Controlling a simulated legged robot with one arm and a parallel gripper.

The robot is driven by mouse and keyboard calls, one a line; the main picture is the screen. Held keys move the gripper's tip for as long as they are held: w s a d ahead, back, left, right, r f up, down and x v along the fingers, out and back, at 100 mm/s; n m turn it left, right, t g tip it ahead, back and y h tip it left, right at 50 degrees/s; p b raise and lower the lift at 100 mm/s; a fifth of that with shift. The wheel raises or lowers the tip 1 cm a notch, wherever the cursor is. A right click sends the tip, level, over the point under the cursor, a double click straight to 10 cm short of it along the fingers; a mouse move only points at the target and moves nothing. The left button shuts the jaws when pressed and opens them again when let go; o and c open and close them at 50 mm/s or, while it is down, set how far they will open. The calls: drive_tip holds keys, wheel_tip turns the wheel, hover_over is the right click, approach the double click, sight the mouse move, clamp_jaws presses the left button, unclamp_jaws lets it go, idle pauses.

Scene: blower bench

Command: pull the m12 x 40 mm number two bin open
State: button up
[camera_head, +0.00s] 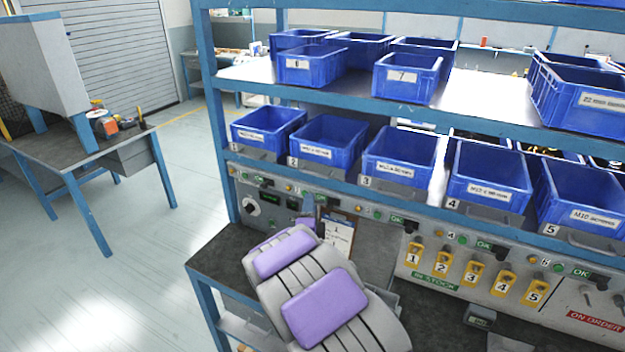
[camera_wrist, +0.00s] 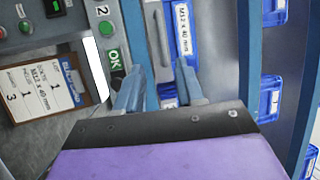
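The number two bin (camera_head: 335,135) is a blue open-top bin in the lower shelf row, between bins 1 and 3. It sits level with its neighbours above a grey front ledge marked 2. In the wrist view its white label (camera_wrist: 184,32) reads M12 x 40 mm, beside a grey handle bar (camera_wrist: 155,38). My gripper (camera_wrist: 161,88) has its two blue-grey fingers apart, with nothing seen between them. The fingers point toward the handle and look short of it; contact is not clear. In the head view my purple and grey arm hides most of the gripper.
A control panel with green OK lamps (camera_head: 397,219) and yellow numbered tags (camera_head: 443,260) runs below the bins. A clipboard (camera_head: 340,233) hangs near my arm; it also shows in the wrist view (camera_wrist: 45,93). More blue bins (camera_head: 310,65) stand on the upper shelf. Open floor lies left.

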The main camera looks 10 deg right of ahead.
drive_tip(key=b+x, duration=0.1)
drive_tip(key=x, duration=1.1)
drive_tip(key=shift+r, duration=0.1)
drive_tip(key=shift+d, duration=0.1)
clamp_jaws()
idle(0.4)
